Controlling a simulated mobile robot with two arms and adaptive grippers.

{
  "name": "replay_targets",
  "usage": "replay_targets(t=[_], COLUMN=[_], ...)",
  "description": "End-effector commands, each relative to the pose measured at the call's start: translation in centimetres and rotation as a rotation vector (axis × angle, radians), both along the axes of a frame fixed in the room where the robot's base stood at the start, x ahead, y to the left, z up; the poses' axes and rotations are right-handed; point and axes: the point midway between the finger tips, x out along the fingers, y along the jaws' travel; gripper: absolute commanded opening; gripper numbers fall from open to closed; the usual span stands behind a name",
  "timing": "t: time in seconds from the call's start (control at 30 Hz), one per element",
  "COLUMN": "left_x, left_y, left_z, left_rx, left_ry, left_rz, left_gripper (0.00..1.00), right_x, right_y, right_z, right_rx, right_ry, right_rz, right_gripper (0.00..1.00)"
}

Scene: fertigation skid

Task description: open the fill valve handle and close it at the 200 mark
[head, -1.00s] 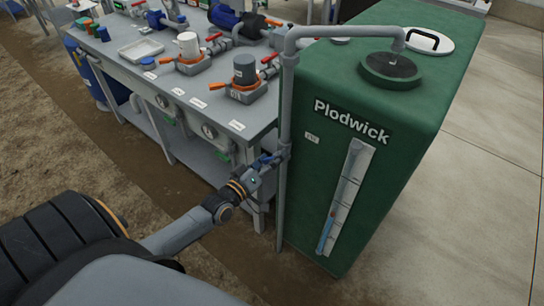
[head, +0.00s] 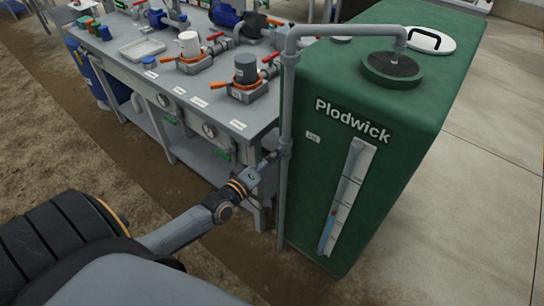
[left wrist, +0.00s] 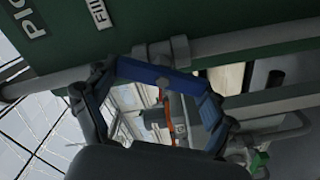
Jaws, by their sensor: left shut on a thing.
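The green Plodwick tank (head: 430,95) stands at the right of the head view with a grey fill pipe (head: 284,190) along its near corner. The blue fill valve handle (left wrist: 155,75) crosses the left wrist view below the pipe valve. My left gripper (head: 268,165) is at the valve by the pipe, shut on the handle; its fingers (left wrist: 160,80) show either side of the handle's bar. The sight gauge (head: 347,185) on the tank front shows a blue column (head: 329,236) in its lower part and a small red mark. Its numbers are too small to read. My right gripper is not in view.
A grey workbench (head: 205,110) with pumps, valves and a white tray (head: 142,49) stands left of the tank. Concrete floor right of the tank is clear.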

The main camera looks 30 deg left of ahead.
Motion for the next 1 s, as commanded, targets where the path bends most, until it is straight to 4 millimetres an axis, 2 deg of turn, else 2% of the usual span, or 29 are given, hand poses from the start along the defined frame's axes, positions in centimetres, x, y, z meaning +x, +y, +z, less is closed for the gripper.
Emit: replay_targets(t=[0.07, 0.1, 0.13, 0.17, 0.5, 0.63, 0.77, 1.0], left_x=[0.0, 0.0, 0.0, 0.0, 0.0, -0.7, -2.5, -7.4], left_y=[0.1, 0.1, 0.1, 0.1, 0.0, 0.1, 0.2, 0.6], left_z=[0.1, 0.1, 0.1, 0.1, 0.0, 0.0, -0.1, -0.2], left_rx=[0.001, 0.002, 0.002, 0.002, 0.002, 0.002, 0.002, 0.003], left_ry=[-0.002, -0.002, -0.002, -0.002, 0.000, 0.000, 0.003, 0.004], left_rz=[0.001, 0.001, 0.001, 0.001, 0.000, 0.000, -0.001, -0.001], left_gripper=[0.53, 0.92, 0.98, 1.00, 1.00, 1.00, 1.00, 1.00], right_x=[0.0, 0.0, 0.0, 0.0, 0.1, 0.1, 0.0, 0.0], right_y=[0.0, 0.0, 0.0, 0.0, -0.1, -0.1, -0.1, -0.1], right_z=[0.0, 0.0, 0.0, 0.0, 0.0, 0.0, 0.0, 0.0], right_rx=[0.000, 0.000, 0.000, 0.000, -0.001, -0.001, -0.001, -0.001], right_ry=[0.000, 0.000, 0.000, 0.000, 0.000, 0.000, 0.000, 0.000], right_rz=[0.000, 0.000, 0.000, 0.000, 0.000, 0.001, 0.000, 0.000], right_gripper=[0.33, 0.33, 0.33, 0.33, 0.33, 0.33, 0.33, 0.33])
